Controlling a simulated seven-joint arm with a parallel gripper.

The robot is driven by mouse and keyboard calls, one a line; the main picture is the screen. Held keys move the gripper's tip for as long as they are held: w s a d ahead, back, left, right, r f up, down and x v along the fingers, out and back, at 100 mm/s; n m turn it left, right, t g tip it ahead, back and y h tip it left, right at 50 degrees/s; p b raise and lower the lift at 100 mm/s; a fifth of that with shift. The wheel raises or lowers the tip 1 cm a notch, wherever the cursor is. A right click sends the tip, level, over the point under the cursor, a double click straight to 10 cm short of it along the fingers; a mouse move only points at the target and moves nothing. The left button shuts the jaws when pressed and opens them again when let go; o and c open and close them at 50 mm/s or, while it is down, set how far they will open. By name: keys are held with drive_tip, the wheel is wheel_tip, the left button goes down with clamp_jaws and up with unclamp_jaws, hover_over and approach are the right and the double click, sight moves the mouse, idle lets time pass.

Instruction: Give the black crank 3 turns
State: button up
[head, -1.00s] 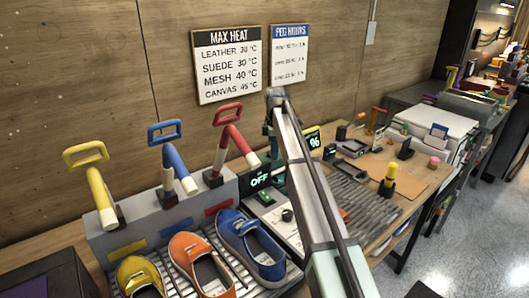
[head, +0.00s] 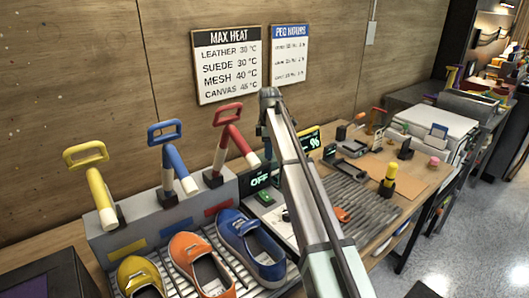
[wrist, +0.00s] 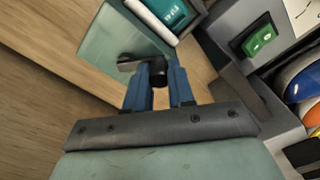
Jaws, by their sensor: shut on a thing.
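In the wrist view my gripper (wrist: 156,80) has its two blue fingers shut on the black knob of the crank (wrist: 158,73). A short dark crank arm (wrist: 130,65) runs left from the knob, in front of a pale green panel (wrist: 115,40). In the head view my arm covers the crank, and the blue fingers (head: 262,131) show only in part beside the arm's upper end. A display (head: 260,181) reading OFF stands left of the arm, and a display (head: 312,140) with a percent sign stands right of it; its number is hidden.
Yellow (head: 95,190), blue (head: 177,168) and red (head: 230,143) levers stand on a grey block at the left. Yellow, orange and blue shoes (head: 248,245) lie on a ribbed rack below. A green switch (wrist: 260,38) is near the gripper. A yellow-topped bottle (head: 389,178) stands at right.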

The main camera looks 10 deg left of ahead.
drive_tip(key=shift+a, duration=0.45)
drive_tip(key=shift+a, duration=0.1)
drive_tip(key=shift+w+a, duration=0.35)
drive_tip(key=shift+a, duration=0.25)
drive_tip(key=shift+o, duration=0.5)
drive_tip(key=shift+w+a+r, duration=0.1)
drive_tip(key=shift+w+a, duration=0.15)
drive_tip(key=shift+w, duration=0.05)
drive_tip(key=shift+w+a, duration=0.3)
drive_tip(key=shift+w, duration=0.05)
drive_tip(key=shift+c, duration=0.6)
